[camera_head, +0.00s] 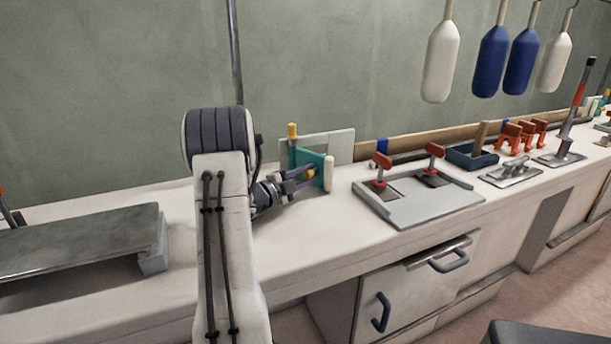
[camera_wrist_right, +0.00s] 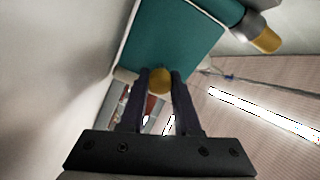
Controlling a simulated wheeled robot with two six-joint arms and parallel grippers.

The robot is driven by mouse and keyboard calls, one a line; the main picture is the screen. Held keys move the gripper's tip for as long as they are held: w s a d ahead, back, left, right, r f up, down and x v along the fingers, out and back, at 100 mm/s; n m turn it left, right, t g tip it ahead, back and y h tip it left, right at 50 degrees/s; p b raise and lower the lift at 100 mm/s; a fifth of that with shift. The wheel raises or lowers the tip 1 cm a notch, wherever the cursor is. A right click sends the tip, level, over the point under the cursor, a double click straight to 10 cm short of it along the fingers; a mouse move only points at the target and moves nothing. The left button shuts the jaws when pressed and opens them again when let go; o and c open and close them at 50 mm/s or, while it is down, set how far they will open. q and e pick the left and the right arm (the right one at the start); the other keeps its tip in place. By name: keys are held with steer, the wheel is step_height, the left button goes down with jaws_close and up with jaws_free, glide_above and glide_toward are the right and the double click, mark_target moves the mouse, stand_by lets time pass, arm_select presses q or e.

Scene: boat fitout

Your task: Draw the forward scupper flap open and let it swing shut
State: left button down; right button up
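The scupper flap is a teal panel (camera_head: 312,160) on the counter, beside a post with a yellow cap (camera_head: 292,131). A cream upright edge piece (camera_head: 328,174) is at its right side. A pale plate (camera_head: 340,146) stands behind it. My right gripper (camera_head: 308,175) is at the flap's yellow knob (camera_head: 311,174). In the right wrist view, the fingertips (camera_wrist_right: 160,76) sit on both sides of the knob (camera_wrist_right: 160,82) and appear to touch it, with the teal panel (camera_wrist_right: 175,40) just beyond. How far the flap stands open is hard to tell. My left gripper is out of view.
A grey tray with red-handled clamps (camera_head: 400,215) lies right of the flap. A dark metal ramp-like plate (camera_head: 80,240) is on the left. Several bottle-shaped fenders (camera_head: 440,60) hang above. Bare counter (camera_head: 310,225) lies in front of the flap.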

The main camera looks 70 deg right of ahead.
steer(key=o, duration=0.4)
steer(key=shift+s+f, duration=0.1)
steer(key=shift+s, duration=0.1)
steer(key=shift+w, duration=0.1)
steer(key=shift+w+a, duration=0.1)
steer(key=shift+w, duration=0.05)
steer(key=p+v, duration=0.1)
steer(key=v, duration=0.9)
steer(key=shift+a, duration=0.15)
